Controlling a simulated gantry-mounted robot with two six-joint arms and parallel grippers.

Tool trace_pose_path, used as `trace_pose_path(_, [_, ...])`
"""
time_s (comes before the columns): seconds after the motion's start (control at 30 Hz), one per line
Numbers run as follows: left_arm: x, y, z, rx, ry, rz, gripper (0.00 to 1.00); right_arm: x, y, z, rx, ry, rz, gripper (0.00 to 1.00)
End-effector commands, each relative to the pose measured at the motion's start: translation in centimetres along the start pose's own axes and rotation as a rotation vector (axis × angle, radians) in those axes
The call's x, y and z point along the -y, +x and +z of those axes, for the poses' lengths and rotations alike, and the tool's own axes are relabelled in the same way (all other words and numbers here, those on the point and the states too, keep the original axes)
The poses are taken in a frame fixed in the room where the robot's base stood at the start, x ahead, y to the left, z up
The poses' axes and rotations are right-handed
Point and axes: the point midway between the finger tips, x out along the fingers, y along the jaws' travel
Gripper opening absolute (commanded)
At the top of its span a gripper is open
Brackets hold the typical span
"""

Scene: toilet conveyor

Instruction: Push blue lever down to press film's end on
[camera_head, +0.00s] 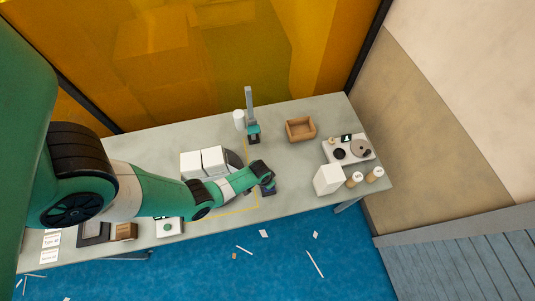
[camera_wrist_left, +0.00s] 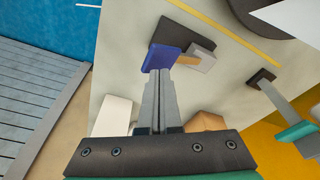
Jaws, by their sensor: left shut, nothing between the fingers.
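The blue lever (camera_wrist_left: 161,58) is a flat paddle on a dark base (camera_wrist_left: 178,33), with a small grey block (camera_wrist_left: 202,59) beside it. My left gripper (camera_wrist_left: 158,76) is shut and empty, and its fingertips are at the blue paddle's near edge. Whether they touch it I cannot tell. In the head view the left gripper (camera_head: 267,182) is at the table's front edge, just right of the large white blocks (camera_head: 202,162), and mostly covers the lever. The film's end cannot be made out. My right gripper is in neither view.
A green-grey upright stand (camera_head: 251,115) and a wooden box (camera_head: 300,129) are behind the gripper. To the right are a white cube (camera_head: 328,179), two small jars (camera_head: 364,177) and a white device (camera_head: 348,149). The table (camera_head: 295,178) is bare between gripper and cube.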

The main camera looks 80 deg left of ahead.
Motion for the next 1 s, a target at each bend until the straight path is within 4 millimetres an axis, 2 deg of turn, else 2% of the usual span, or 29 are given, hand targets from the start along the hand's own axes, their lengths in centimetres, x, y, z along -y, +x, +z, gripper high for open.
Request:
trace_pose_path(0.47, [0.0, 0.2, 0.1, 0.0, 0.0, 0.0, 0.0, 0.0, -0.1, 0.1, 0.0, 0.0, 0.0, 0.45])
trace_pose_path(1.0, [0.0, 3.4, 0.7, 0.001, 0.0, 0.0, 0.0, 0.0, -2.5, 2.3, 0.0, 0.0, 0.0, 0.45])
